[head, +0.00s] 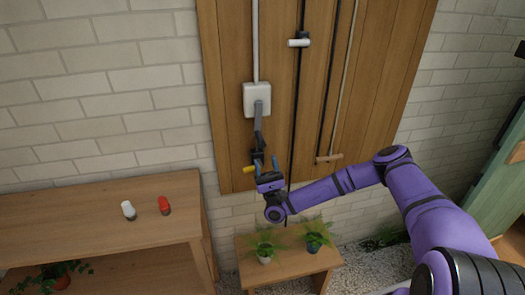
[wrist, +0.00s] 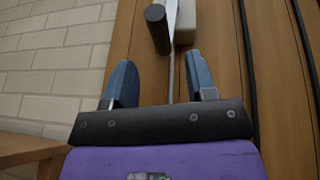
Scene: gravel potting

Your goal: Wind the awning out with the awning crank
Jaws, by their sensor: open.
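The awning crank (head: 260,120) hangs from a white box (head: 257,98) on the wooden wall panel, its grey arm pointing down. In the wrist view its dark, round grip (wrist: 158,28) sticks out toward the camera, with the white box (wrist: 186,22) behind it. My gripper (head: 266,164) is just below the crank's lower end in the head view. In the wrist view my gripper (wrist: 162,78) has its two blue fingers wide apart, with the grip beyond the tips and nothing between them. The crank's lower end is partly hidden by my gripper in the head view.
A white pull handle (head: 299,42) on a black cord and a wooden handle (head: 329,158) hang to the right. A wooden shelf (head: 85,215) with a white and a red small item stands left. A low bench (head: 290,268) with potted plants stands below.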

